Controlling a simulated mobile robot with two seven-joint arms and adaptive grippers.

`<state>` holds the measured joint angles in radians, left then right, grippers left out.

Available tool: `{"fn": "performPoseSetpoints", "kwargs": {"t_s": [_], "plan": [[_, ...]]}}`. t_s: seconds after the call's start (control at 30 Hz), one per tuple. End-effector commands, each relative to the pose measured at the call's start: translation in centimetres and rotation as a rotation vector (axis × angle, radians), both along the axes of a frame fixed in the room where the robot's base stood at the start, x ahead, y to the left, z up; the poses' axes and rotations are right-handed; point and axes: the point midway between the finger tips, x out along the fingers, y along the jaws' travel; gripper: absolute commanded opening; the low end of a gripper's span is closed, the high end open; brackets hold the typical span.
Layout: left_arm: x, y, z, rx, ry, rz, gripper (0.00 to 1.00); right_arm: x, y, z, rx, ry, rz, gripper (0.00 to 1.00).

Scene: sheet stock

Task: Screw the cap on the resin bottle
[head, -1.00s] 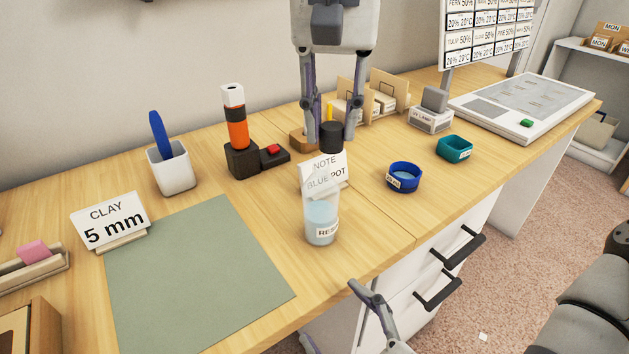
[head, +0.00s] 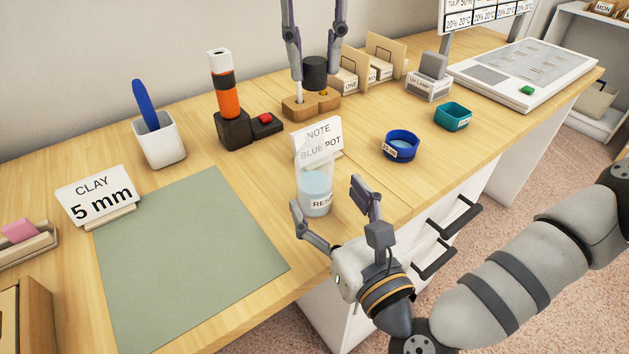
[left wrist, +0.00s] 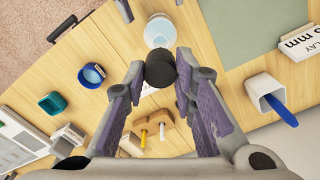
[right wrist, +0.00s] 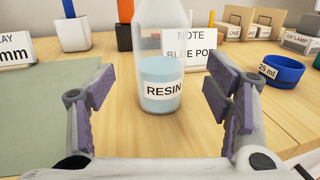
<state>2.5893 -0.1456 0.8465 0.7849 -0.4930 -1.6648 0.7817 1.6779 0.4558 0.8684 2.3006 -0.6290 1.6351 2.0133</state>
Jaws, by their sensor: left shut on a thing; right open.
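The clear resin bottle (head: 316,196), with pale blue liquid and a RESIN label, stands upright near the front edge of the bench; it is uncapped. My left gripper (head: 315,76) is shut on the black cap (head: 315,68), held in the air behind and above the bottle. The left wrist view shows the cap (left wrist: 160,69) between the fingers, with the bottle (left wrist: 160,32) beyond. My right gripper (head: 334,213) is open at the front edge, its fingers to either side of the bottle. In the right wrist view the bottle (right wrist: 160,85) stands ahead between the fingers, apparently untouched.
A BLUE POT note card (head: 322,140) stands just behind the bottle. A wooden block (head: 298,109) holding sticks is behind it. A green mat (head: 185,260) lies left.

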Motion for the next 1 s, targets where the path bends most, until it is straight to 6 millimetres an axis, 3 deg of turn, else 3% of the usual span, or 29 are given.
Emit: {"fn": "performPoseSetpoints", "kwargs": {"t_s": [0.3, 0.7, 0.77, 1.0], "plan": [[0.0, 0.0, 0.0, 0.0, 0.0, 0.0, 0.16, 4.7, 2.0, 0.0, -0.001, -0.003, 0.001, 0.72], [0.0, 0.0, 0.0, 0.0, 0.0, 0.0, 0.16, 5.6, 2.4, 0.0, 0.0, 0.001, 0.001, 0.72], [0.0, 0.0, 0.0, 0.0, 0.0, 0.0, 0.16, 5.5, 2.4, 0.0, 0.0, 0.001, 0.001, 0.63], [0.0, 0.0, 0.0, 0.0, 0.0, 0.0, 0.16, 5.5, 2.4, 0.0, 0.0, 0.001, 0.001, 0.09]]}}
